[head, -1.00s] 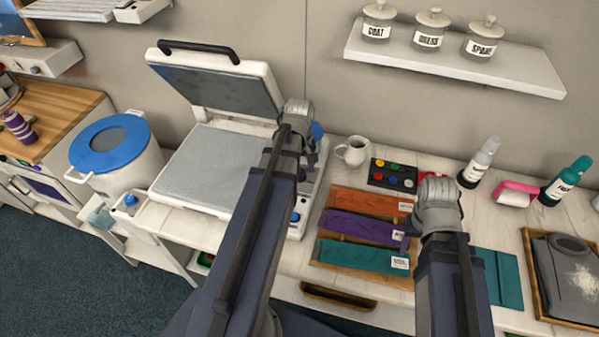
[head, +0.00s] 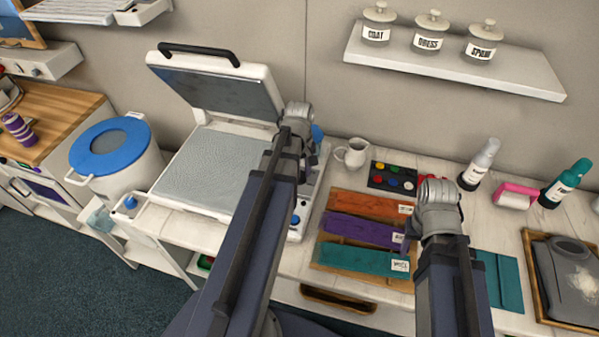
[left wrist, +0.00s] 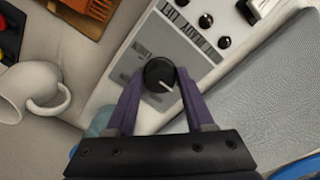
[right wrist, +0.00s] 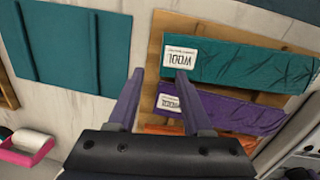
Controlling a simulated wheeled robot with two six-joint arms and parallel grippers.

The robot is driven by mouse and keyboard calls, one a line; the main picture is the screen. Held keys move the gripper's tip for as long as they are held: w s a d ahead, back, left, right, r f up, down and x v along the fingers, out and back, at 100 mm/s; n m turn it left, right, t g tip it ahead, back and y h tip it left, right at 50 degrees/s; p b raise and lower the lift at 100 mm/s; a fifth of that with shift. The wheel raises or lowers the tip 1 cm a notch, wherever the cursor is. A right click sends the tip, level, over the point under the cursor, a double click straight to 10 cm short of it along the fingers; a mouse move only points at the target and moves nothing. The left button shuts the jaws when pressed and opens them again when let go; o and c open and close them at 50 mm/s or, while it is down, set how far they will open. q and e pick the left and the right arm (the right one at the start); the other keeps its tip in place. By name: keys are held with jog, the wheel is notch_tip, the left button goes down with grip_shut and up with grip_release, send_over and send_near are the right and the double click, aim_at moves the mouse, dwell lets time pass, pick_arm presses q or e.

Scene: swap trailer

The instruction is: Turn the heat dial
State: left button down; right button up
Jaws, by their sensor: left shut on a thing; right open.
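A black round dial (left wrist: 160,75) with a white pointer line sits on the press's pale control panel (left wrist: 112,80). My left gripper (left wrist: 157,78) is shut on this dial, one finger on each side. The pointer line slants towards the lower right in the left wrist view. In the head view my left arm hides the dial. The heat press (head: 205,170) stands with its lid (head: 225,85) raised. My right gripper (right wrist: 158,76) is open and empty above the cloth tray, its fingers near the teal and purple cloths.
More black knobs (left wrist: 205,20) sit farther up the panel. A white mug (head: 353,152) stands right of the press. Folded orange, purple and teal cloths (head: 360,258) lie on a wooden tray. Bottles (head: 480,165) stand farther right, and a jar shelf (head: 455,62) hangs above.

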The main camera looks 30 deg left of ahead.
pick_arm(q)
jog(key=shift+m, duration=0.3)
jog(key=m, duration=0.4)
jog(key=shift+m, duration=0.4)
jog(key=m, duration=1.2)
jog(key=shift+m, duration=0.4)
jog(key=m, duration=0.5)
jog(key=shift+m, duration=0.4)
jog(key=shift+c, duration=1.4)
grip_release()
